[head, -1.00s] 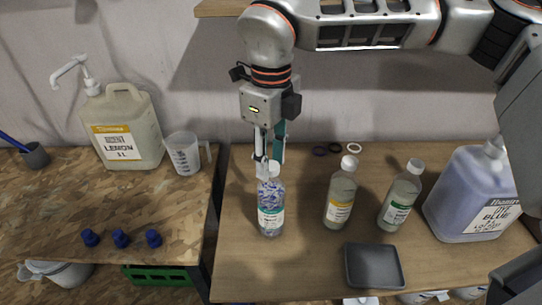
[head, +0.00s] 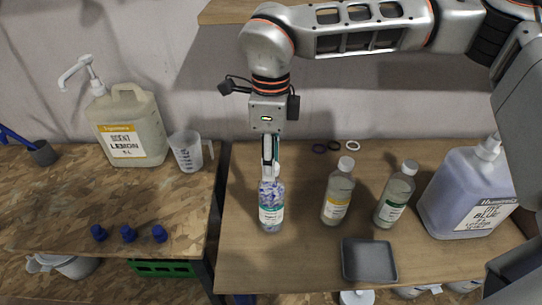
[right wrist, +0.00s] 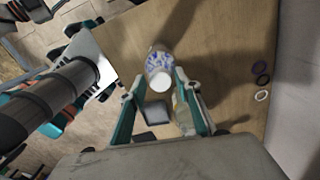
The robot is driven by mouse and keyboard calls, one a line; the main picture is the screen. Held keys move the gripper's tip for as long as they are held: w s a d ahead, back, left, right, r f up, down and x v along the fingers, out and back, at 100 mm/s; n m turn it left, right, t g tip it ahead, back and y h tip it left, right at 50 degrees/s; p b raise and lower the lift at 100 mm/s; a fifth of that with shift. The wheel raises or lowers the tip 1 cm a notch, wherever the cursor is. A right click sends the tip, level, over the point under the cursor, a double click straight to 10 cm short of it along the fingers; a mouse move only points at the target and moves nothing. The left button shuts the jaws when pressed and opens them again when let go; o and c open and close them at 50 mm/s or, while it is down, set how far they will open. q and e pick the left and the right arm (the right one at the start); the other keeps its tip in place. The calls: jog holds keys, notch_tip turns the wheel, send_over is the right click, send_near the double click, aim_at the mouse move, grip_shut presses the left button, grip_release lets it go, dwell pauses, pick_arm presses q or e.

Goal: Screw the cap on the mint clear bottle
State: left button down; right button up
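The clear bottle with blue-and-white speckles and a teal label (head: 271,215) stands upright on the right-hand table; its print is too small to read. In the right wrist view a white cap (right wrist: 162,78) sits at the top of this bottle (right wrist: 157,60); I cannot tell how tight it is. My right gripper (head: 269,172) points down over the bottle top, seen nearly edge-on. In the right wrist view its fingers (right wrist: 160,80) are apart, one on each side of the cap, with gaps visible. My left gripper is not in view.
Two white-capped bottles, amber-labelled (head: 338,195) and green-labelled (head: 396,196), stand right of it. A grey tray (head: 385,262), several rings (head: 353,146) and a blue jug (head: 465,195) share the table. Left table: lemon jug (head: 130,125), measuring cup (head: 186,152), blue caps (head: 128,234).

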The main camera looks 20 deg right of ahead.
dwell(0.3)
jog(key=shift+r+n+p, duration=0.1)
jog(key=shift+n+p, duration=0.85)
jog(key=shift+n, duration=0.35)
jog(key=shift+n+p, duration=0.9)
jog(key=shift+n, duration=0.5)
jog(key=shift+n, duration=0.4)
